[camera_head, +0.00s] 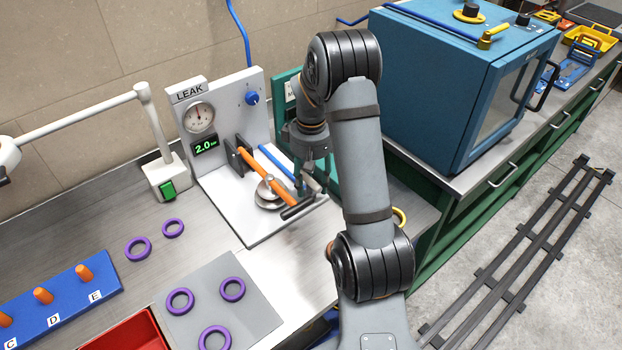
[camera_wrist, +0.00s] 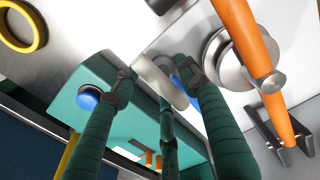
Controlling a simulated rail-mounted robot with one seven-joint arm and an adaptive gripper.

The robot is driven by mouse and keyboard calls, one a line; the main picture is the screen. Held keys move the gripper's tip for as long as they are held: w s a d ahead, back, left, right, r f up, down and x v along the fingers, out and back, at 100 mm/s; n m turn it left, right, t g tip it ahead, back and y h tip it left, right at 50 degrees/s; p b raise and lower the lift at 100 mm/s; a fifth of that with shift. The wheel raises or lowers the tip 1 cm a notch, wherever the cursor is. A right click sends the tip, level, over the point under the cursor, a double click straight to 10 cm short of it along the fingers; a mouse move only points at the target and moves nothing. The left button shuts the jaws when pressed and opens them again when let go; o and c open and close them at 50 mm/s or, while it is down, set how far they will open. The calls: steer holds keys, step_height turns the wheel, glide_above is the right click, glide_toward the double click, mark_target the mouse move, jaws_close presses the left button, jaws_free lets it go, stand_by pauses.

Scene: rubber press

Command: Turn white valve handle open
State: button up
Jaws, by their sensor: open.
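In the wrist view, a pale rounded handle (camera_wrist: 160,78), which looks like the white valve handle, lies between the fingers of my gripper (camera_wrist: 155,76). The fingers are dark green and spread apart on either side of it. I cannot tell whether any finger touches it. The handle stands in front of a green panel (camera_wrist: 110,70) with a blue knob (camera_wrist: 88,97). In the head view my gripper (camera_head: 308,184) points down beside the leak tester, and my arm hides the handle there.
The leak tester (camera_head: 228,130) has a gauge, a blue knob and an orange lever (camera_head: 262,172) close to my gripper. A blue oven (camera_head: 440,90) stands to the right. Purple rings (camera_head: 137,248) and a blue peg board (camera_head: 70,303) lie at left. A yellow ring (camera_wrist: 22,26) is nearby.

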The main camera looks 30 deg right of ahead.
step_height(320, 180, up, 12)
stand_by(0.5)
stand_by(0.3)
step_height(320, 180, down, 12)
steer(key=shift+f, duration=0.1)
stand_by(0.4)
steer(key=shift+m, duration=0.3)
